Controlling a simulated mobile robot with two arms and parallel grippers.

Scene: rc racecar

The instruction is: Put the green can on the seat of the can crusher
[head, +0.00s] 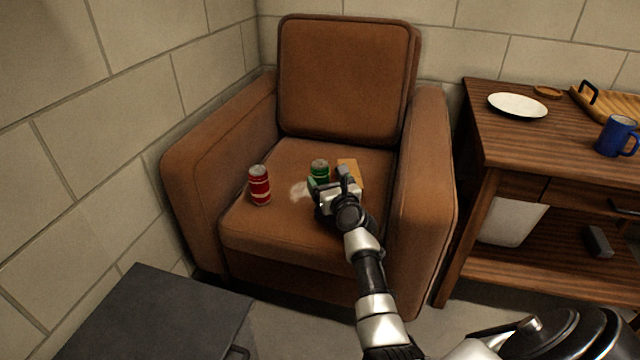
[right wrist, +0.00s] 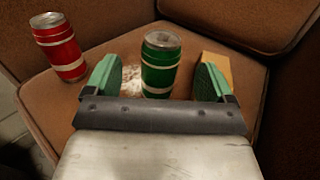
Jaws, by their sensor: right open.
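The green can (head: 319,168) stands upright on the seat of the brown armchair (head: 285,228). In the right wrist view the green can (right wrist: 158,66) is between the two green fingers, with a gap on each side. My right gripper (head: 335,184) is open and empty, reaching in from the front with its fingers around or just short of the can; I cannot tell exactly how deep. The right wrist view shows the same gripper (right wrist: 157,84). No can crusher can be made out in either view. My left gripper is not in view.
A red can (head: 259,185) stands on the seat to the left. A yellowish block (head: 350,172) lies right of the green can, close to the right finger. A wooden table (head: 485,145) at right holds a white plate (head: 517,105) and blue mug (head: 617,136). A dark box (head: 160,318) stands front left.

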